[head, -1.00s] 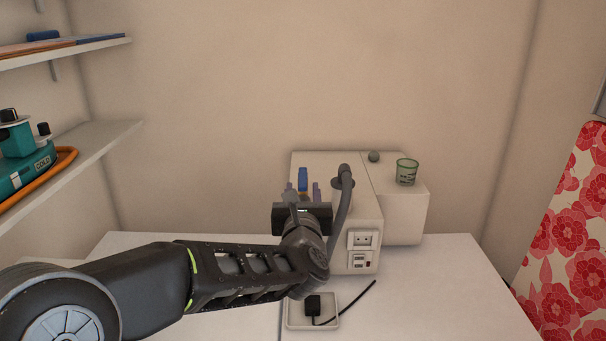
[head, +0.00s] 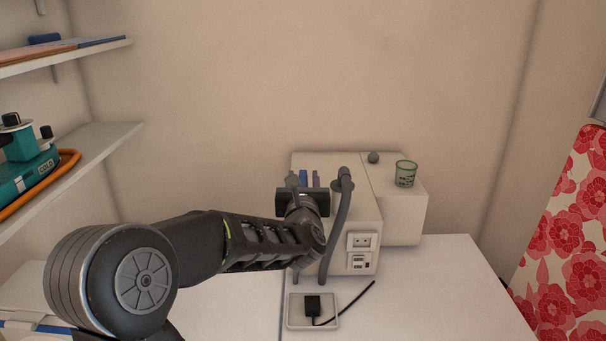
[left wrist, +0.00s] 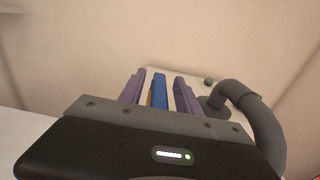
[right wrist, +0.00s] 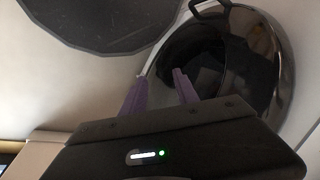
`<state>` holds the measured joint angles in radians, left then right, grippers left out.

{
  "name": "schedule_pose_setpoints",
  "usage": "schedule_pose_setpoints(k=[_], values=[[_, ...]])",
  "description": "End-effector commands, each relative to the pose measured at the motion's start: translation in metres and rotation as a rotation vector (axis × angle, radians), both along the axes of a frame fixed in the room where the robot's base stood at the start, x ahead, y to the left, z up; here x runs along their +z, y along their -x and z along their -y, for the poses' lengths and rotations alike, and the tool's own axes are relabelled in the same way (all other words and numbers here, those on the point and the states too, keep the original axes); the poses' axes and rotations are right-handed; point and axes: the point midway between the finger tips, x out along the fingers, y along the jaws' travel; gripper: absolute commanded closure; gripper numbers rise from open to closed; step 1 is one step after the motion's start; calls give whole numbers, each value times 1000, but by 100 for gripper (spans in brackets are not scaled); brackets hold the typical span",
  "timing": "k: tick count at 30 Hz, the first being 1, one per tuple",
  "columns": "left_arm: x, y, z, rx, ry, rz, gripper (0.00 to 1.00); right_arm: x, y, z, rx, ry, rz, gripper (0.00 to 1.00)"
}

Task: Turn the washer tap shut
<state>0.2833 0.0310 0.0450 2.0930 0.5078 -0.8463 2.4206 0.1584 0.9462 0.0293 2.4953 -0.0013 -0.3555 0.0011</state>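A blue tap handle (head: 303,178) stands on the white box-shaped unit (head: 350,203); a bit of brass shows beside it in the left wrist view. I take this to be the washer tap. My left gripper (head: 303,180) is open, its two purple fingers on either side of the blue handle (left wrist: 159,90) as seen from the wrist. Gaps show between handle and fingers, and I cannot tell whether the fingers reach around it. The gripper hides the tap's lower part. My right gripper (right wrist: 160,88) is open and empty, outside the head view.
A grey hose (head: 342,220) curves down close to the right of my left gripper. A green glass (head: 405,174) and a small round knob (head: 373,157) are on the unit's top. A tray (head: 291,312) with a black plug lies in front. A dark shiny bowl-shaped thing (right wrist: 275,60) is near my right gripper.

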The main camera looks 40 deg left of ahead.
Motion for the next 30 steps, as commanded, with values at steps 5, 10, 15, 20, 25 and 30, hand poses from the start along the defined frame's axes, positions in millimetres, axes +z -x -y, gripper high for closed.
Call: schedule_pose_setpoints(k=[5, 10, 15, 20, 25, 30], values=[[-1, -6, -5, 0, 1, -1, 60, 2, 0, 0, 0, 0, 0, 64], [-1, -6, -4, 0, 1, -1, 60, 2, 0, 0, 0, 0, 0, 64], [-1, -6, -4, 0, 0, 0, 72, 2, 0, 0, 0, 0, 0, 64], [-1, -5, -4, 0, 0, 0, 85, 2, 0, 0, 0, 0, 0, 64], [0, -6, -4, 0, 0, 0, 99, 2, 0, 0, 0, 0, 0, 64], [0, -5, -4, 0, 0, 0, 100, 2, 0, 0, 0, 0, 0, 64]])
